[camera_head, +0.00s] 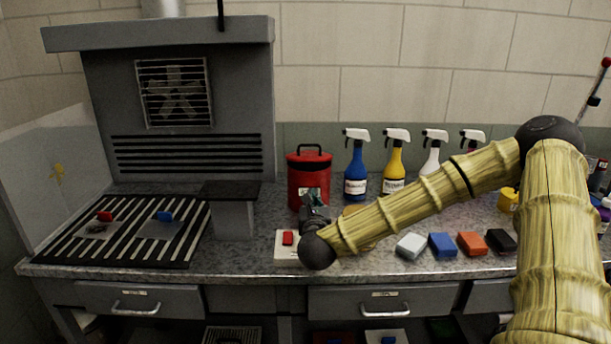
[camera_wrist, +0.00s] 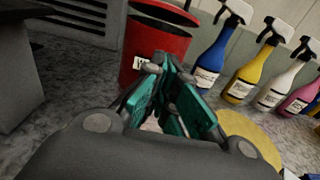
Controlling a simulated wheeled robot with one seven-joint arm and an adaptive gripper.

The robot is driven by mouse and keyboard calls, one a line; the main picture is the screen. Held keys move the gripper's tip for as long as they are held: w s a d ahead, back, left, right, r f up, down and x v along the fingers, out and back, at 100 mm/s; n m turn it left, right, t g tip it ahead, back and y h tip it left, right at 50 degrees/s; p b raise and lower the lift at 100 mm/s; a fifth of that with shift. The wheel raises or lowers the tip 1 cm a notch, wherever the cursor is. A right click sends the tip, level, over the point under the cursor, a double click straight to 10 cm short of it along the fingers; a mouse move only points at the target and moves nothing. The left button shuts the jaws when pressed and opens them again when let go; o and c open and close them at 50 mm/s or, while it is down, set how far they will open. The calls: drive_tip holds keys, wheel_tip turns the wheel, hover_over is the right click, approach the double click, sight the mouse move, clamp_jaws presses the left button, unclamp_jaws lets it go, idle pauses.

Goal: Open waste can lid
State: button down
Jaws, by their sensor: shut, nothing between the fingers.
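The red waste can (camera_head: 304,178) stands on the counter. The can also shows in the wrist view (camera_wrist: 158,45), cut off by the top edge. My gripper (camera_head: 311,197) is in front of the can's lower front, below lid height. In the wrist view my teal fingers (camera_wrist: 165,66) point at the can's side near its white label and are shut with nothing between them. They overlap the can in view; I cannot tell whether they touch it.
Several spray bottles, blue (camera_head: 356,171) and yellow (camera_head: 394,168) nearest, stand right of the can. A grey hood unit (camera_head: 205,170) is at left. Several coloured blocks (camera_head: 442,245) line the front edge. A yellow disc (camera_wrist: 250,138) lies right of my fingers.

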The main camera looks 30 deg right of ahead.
sight(312, 174)
drive_tip(key=p+x, duration=0.1)
drive_tip(key=x, duration=0.2)
drive_tip(key=p+x, duration=0.1)
drive_tip(key=x, duration=0.2)
drive_tip(key=r+p+x, duration=0.1)
drive_tip(key=x, duration=0.2)
drive_tip(key=shift+d, duration=0.3)
drive_tip(key=shift+w+d+r+p, duration=0.1)
drive_tip(key=shift+w+r+p, duration=0.3)
drive_tip(key=shift+r, duration=0.2)
drive_tip(key=shift+w+d+r+p, duration=0.15)
drive_tip(key=shift+r+p, duration=0.35)
drive_tip(key=shift+r, duration=0.7)
